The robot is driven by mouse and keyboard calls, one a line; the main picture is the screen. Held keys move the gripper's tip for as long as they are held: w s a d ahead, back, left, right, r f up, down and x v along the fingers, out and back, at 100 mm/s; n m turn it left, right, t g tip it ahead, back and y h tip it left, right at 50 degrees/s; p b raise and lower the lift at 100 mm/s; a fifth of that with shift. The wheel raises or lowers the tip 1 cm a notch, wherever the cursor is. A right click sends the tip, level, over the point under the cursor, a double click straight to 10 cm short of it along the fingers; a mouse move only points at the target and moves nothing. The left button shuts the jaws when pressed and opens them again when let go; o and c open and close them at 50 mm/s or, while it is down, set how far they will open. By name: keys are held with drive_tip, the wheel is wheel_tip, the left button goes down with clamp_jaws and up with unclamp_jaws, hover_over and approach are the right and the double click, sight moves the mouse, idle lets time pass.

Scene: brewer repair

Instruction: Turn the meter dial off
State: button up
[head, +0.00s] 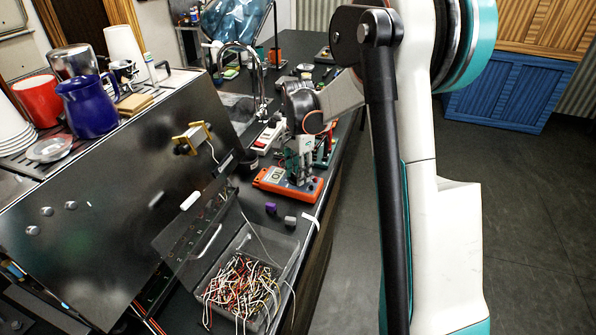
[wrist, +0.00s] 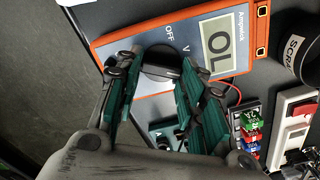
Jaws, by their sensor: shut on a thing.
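The orange meter (head: 264,183) lies on the dark counter below my gripper (head: 300,172). In the wrist view the meter (wrist: 112,42) has a grey face with "OFF" and "V" printed beside its black dial (wrist: 160,58). Its display (wrist: 222,46) reads "OL". My gripper (wrist: 161,70) has its green-padded fingers on either side of the dial's raised knob, shut on it. The knob's pointer is not clear, so I cannot tell the exact setting. The fingers hide part of the dial and lower face.
An open bin (head: 288,268) of tangled wires and small purple and grey blocks (head: 271,208) lie nearer on the counter. A dark cup marked "SCRAP" (wrist: 296,45) stands close to the meter. Coloured fuses (wrist: 249,128) and a white switch part (wrist: 292,118) lie beside it.

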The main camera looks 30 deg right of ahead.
drive_tip(key=shift+n, duration=0.3)
drive_tip(key=n, duration=0.3)
drive_tip(key=shift+w+n+p, duration=0.1)
drive_tip(key=shift+n+p, duration=0.2)
drive_tip(key=n, duration=0.4)
drive_tip(key=shift+w+a+n, duration=0.1)
drive_tip(key=shift+n, duration=0.2)
drive_tip(key=n, duration=0.4)
drive_tip(key=shift+a+p, duration=0.15)
drive_tip(key=shift+p, duration=0.25)
drive_tip(key=shift+a+n, duration=0.1)
drive_tip(key=shift+n, duration=2.4)
drive_tip(key=o, duration=1.1)
